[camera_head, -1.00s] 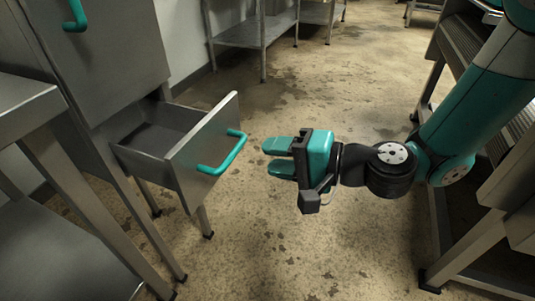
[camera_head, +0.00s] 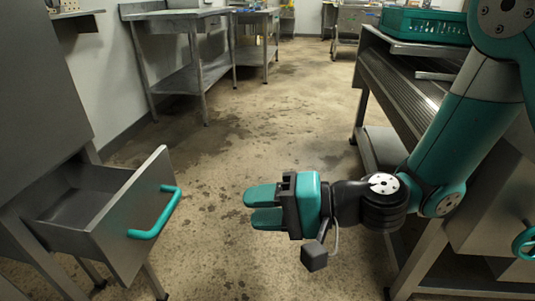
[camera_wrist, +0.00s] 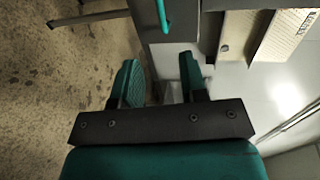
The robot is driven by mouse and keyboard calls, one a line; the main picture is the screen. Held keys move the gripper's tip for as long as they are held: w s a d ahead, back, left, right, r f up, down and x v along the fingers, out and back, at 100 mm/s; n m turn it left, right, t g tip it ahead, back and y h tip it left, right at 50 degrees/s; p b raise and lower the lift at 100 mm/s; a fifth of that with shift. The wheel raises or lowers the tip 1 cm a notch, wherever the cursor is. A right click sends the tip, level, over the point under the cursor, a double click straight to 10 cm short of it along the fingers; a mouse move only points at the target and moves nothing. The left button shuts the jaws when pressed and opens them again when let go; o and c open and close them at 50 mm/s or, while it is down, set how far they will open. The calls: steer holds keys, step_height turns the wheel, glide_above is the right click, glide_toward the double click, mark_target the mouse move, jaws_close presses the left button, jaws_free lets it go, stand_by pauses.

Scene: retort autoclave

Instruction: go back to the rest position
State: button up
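My gripper (camera_head: 264,207) is in the middle of the head view, pointing left, with its two teal fingers apart and nothing between them. It hangs over the floor to the right of an open drawer (camera_head: 115,241) with a teal handle (camera_head: 156,213), and there is a clear gap between fingers and handle. In the wrist view my gripper (camera_wrist: 160,85) shows both fingers apart, with a teal handle (camera_wrist: 162,15) beyond them.
A metal bench (camera_head: 185,14) stands along the back left wall. A slatted metal conveyor (camera_head: 410,75) with a teal crate (camera_head: 425,27) on a shelf is at the right. The floor (camera_head: 290,110) between them is clear.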

steer(key=s+d+r+n+g+h, duration=0.1)
steer(key=s+d+r+n+h, duration=0.1)
steer(key=s+d+n+h, duration=0.3)
steer(key=s+d+r+h+p, duration=0.1)
steer(key=s+d+r+h, duration=0.15)
steer(key=d, duration=0.45)
steer(key=s+d+r+n+g+h, duration=0.1)
steer(key=s+d+r+n+h, duration=0.25)
steer(key=d, duration=0.25)
step_height(320, 180, up, 35)
steer(key=p, duration=3.6)
steer(key=shift+a, duration=0.35)
